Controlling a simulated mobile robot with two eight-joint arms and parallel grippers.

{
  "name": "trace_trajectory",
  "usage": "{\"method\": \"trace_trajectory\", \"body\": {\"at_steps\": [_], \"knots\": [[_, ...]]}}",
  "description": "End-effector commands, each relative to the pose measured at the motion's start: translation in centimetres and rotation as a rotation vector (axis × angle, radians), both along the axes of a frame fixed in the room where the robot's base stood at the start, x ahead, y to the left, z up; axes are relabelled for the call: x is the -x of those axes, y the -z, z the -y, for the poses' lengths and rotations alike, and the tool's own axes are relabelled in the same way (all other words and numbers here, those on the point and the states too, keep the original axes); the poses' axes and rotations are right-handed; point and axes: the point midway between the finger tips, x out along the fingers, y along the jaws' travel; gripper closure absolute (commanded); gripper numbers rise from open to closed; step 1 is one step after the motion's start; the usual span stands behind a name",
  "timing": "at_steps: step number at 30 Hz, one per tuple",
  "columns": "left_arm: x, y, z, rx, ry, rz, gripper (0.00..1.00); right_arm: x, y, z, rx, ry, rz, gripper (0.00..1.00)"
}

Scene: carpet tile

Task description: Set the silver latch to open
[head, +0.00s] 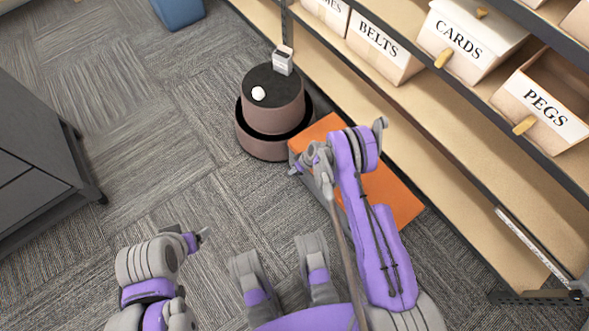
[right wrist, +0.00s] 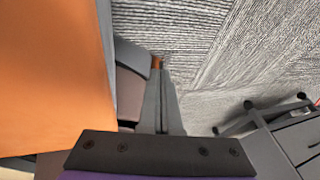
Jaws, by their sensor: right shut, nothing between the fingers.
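No silver latch can be made out clearly in either view. An orange-topped box (head: 392,190) with grey sides stands on the carpet below my right arm. Its orange face (right wrist: 50,75) fills the left of the right wrist view. My right gripper (head: 295,171) is at the box's left side, partly hidden by my wrist. In the right wrist view its fingers (right wrist: 159,95) are together and empty, beside the grey edge, with a small orange-brown patch at the tips. My left gripper (head: 204,235) is low over the carpet, away from the box; its jaw gap is unclear.
A round brown stool (head: 270,115) with a dark top stands behind the box, holding a white ball (head: 258,93) and a small grey box (head: 283,60). Wooden shelves (head: 440,150) with labelled bins run along the right. A dark cabinet (head: 30,170) stands left; carpet between is clear.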

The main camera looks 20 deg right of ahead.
Motion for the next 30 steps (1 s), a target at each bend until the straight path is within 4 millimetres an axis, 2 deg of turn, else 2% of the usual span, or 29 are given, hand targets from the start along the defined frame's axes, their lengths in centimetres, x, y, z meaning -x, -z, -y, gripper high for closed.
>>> {"method": "trace_trajectory", "body": {"at_steps": [5,15,30], "knots": [[0.0,0.0,0.0,0.000,0.000,0.000,0.15,0.5,1.0,-1.2,-0.001,-0.001,0.000,1.00],[0.0,0.0,0.0,0.000,0.000,0.000,0.15,0.4,0.9,-1.1,0.000,0.000,0.000,1.00],[0.0,-0.1,0.0,0.000,0.000,0.000,0.15,-0.1,0.0,0.2,-0.001,0.000,0.000,1.00]]}}
